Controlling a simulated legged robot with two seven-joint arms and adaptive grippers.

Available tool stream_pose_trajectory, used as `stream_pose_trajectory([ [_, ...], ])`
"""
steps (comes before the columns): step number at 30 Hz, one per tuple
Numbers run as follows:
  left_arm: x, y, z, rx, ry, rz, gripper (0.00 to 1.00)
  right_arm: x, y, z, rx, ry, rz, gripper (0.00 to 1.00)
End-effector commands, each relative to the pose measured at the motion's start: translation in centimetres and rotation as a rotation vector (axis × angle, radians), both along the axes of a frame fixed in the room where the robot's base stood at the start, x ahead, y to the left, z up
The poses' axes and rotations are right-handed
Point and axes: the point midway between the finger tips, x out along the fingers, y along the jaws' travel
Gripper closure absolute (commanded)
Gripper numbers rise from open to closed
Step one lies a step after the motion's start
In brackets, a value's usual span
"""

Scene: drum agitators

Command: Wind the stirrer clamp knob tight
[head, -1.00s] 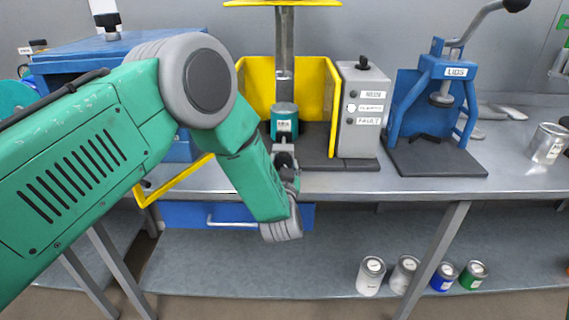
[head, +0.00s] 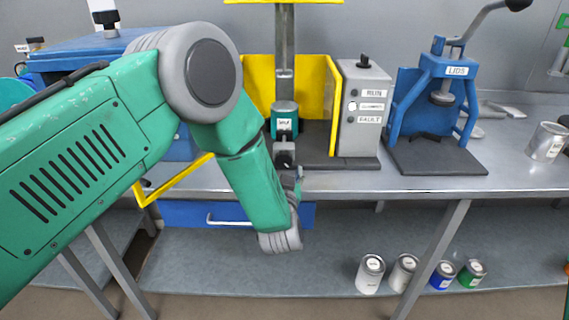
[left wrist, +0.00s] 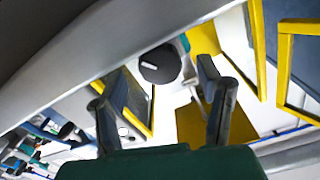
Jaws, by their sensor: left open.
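The stirrer stand (head: 284,55) rises between yellow guard panels (head: 318,95). A labelled teal cylinder (head: 284,115) is on its column, with a small grey part (head: 284,148) just below. A dark round knob with a white mark (left wrist: 160,63) shows in the left wrist view, ahead of and between the fingers. My left gripper (head: 290,172) is at the bench's front edge, just below that grey part. It also shows in the left wrist view (left wrist: 160,95), with its two fingers spread and nothing between them. I cannot tell whether either finger touches the knob. My right gripper is not in view.
A grey control box (head: 362,120) stands right of the guard. The blue lever press (head: 445,95) is farther right. A yellow bar (head: 175,180) juts out at the left front. Several cans (head: 370,275) stand on the lower shelf.

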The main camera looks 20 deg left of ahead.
Motion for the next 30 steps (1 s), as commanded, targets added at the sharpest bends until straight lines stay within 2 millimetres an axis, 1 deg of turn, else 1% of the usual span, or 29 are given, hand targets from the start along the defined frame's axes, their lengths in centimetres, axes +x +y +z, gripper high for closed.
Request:
stream_pose_trajectory([
  [1, -1.2, -0.6, 0.0, 0.003, 0.003, -0.005, 0.4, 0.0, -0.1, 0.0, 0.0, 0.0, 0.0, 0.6],
  [6, -4.6, -1.8, -0.1, 0.004, 0.003, -0.005, 0.4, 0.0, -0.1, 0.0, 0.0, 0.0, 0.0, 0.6],
  [9, -6.3, -2.3, -0.1, 0.003, 0.002, -0.005, 0.4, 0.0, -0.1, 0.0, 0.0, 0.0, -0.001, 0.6],
  [12, -7.4, -2.7, -0.1, 0.004, 0.002, -0.004, 0.4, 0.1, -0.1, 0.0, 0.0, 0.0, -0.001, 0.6],
  [18, -8.3, -2.8, -0.1, 0.003, 0.001, -0.003, 0.4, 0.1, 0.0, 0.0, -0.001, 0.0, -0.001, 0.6],
  [30, -8.3, -2.9, -0.1, 0.004, 0.001, -0.002, 0.4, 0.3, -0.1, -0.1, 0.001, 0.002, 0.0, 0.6],
])
